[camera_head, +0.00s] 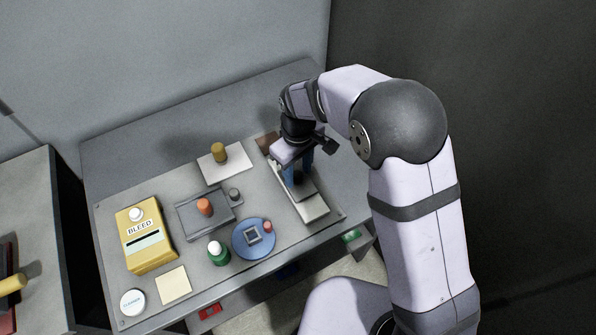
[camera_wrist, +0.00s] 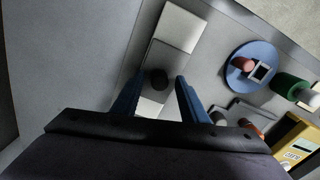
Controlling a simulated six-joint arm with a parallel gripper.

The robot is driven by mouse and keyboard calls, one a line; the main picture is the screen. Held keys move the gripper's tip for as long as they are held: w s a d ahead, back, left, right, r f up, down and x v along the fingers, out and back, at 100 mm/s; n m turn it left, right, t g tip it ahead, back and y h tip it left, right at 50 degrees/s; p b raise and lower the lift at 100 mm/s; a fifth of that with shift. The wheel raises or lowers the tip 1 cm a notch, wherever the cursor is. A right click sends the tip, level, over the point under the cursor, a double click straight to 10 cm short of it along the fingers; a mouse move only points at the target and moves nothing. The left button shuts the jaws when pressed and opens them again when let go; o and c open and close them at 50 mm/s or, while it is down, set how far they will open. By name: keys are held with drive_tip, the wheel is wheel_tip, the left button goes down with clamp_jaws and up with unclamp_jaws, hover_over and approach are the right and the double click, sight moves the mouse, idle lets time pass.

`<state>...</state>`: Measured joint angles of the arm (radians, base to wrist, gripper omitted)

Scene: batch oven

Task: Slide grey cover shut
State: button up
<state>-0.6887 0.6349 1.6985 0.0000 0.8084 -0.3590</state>
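The grey cover (camera_wrist: 170,60) is a flat plate with a dark round knob (camera_wrist: 157,79), on a long narrow pale base (camera_wrist: 180,26). In the head view the base (camera_head: 315,209) runs under my gripper toward the table's front edge. My gripper (camera_head: 298,182) points down over the cover. In the wrist view its two blue fingers (camera_wrist: 160,76) are apart, with the knob between their tips. I see gaps beside the knob; whether the tips are down at its height I cannot tell. My gripper hides part of the cover in the head view.
Left of the base are a blue round plate (camera_head: 249,251) with small parts, a green bottle (camera_head: 217,255), a grey tray (camera_head: 187,220) with an orange knob, a white plate (camera_head: 236,164) with a yellow knob, and a yellow BLEED box (camera_head: 158,256). The table's back is clear.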

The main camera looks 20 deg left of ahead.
sight(305, 195)
drive_tip(key=shift+r+b, duration=0.85)
drive_tip(key=shift+r, duration=2.55)
